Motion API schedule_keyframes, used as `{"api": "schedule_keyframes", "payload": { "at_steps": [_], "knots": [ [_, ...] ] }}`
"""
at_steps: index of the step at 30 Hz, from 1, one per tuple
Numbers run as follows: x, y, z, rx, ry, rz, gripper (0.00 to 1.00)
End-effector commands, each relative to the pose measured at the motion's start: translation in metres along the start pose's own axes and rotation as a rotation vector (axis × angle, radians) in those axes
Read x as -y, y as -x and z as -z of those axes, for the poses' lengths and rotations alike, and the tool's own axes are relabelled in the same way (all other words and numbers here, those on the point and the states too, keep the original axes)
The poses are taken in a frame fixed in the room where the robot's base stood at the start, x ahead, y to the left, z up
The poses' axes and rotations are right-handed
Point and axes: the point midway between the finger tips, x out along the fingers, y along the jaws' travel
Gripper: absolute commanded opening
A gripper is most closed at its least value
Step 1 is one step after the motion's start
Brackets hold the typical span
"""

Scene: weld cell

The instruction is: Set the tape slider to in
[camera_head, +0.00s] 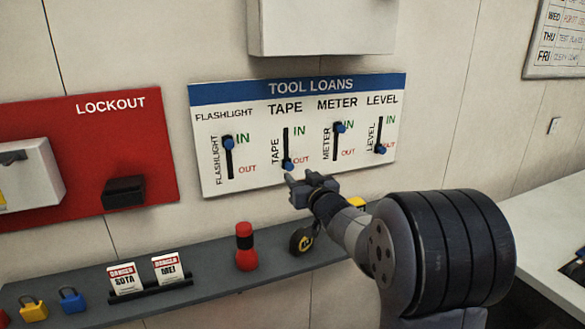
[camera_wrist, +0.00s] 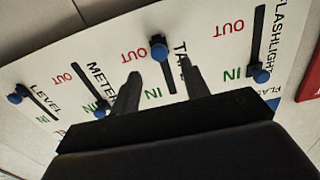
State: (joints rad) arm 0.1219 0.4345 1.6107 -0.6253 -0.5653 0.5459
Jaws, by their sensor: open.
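The tape slider's blue knob (camera_head: 288,165) sits at the bottom of its black vertical slot, beside the red OUT mark on the white tool loans board (camera_head: 240,189). In the wrist view, where the board appears upside down, the tape knob (camera_wrist: 159,51) is at the OUT end of its slot. My gripper (camera_head: 300,182) is just below and slightly right of the knob in the head view. In the wrist view my gripper (camera_wrist: 160,68) is open and empty, its fingers on either side of the tape slot. The knob shows just beyond the fingertips, apart from both fingers.
The flashlight knob (camera_head: 228,143) and meter knob (camera_head: 340,127) are up at IN; the level knob (camera_head: 380,149) is down at OUT. Below, a grey shelf (camera_head: 215,275) holds a red flashlight (camera_head: 245,247) and a tape measure (camera_head: 304,239). A red lockout board (camera_head: 120,135) is left.

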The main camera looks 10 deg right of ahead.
Motion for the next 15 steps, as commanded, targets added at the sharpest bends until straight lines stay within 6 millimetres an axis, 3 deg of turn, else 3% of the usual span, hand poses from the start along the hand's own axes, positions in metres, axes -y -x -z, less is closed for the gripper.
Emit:
{"api": "schedule_keyframes", "payload": {
  "at_steps": [6,15],
  "knots": [
    [0.0,-0.034,0.001,0.001,-0.001,0.0,0.44],
    [0.0,-0.052,0.0,0.001,-0.001,-0.001,0.44]
  ]
}}
